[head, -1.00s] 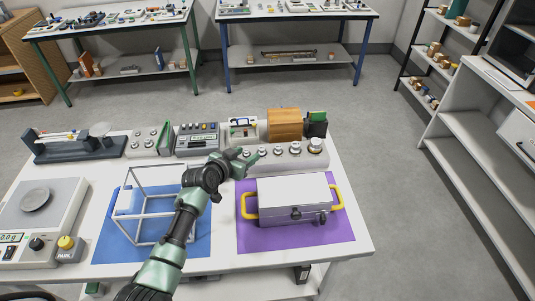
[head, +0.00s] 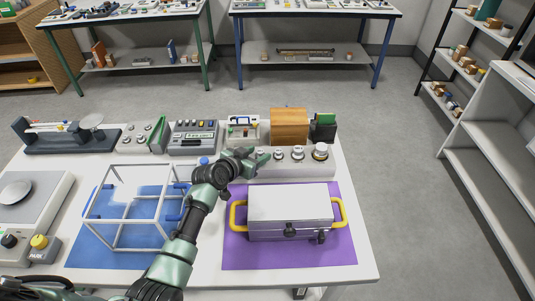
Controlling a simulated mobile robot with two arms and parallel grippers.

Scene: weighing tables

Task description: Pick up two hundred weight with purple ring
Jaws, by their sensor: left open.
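Several silver knobbed weights stand in a row in a light grey holder (head: 305,168) behind the purple mat. The largest weight (head: 320,152) is at the right end, with smaller ones, such as a middle weight (head: 298,153) and a small weight (head: 279,154), to its left. Ring colours are too small to read, so I cannot tell which weight has the purple ring. My left gripper (head: 260,158) is open at the left part of the holder, its fingers pointing right toward the smaller weights. My wrist hides the holder's left end. My right gripper is not in view.
A silver case (head: 290,203) with yellow handles sits on the purple mat (head: 290,258) in front of the holder. A white wire frame (head: 128,249) stands on the blue mat left of my arm. A wooden box (head: 289,127) and instruments line the back.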

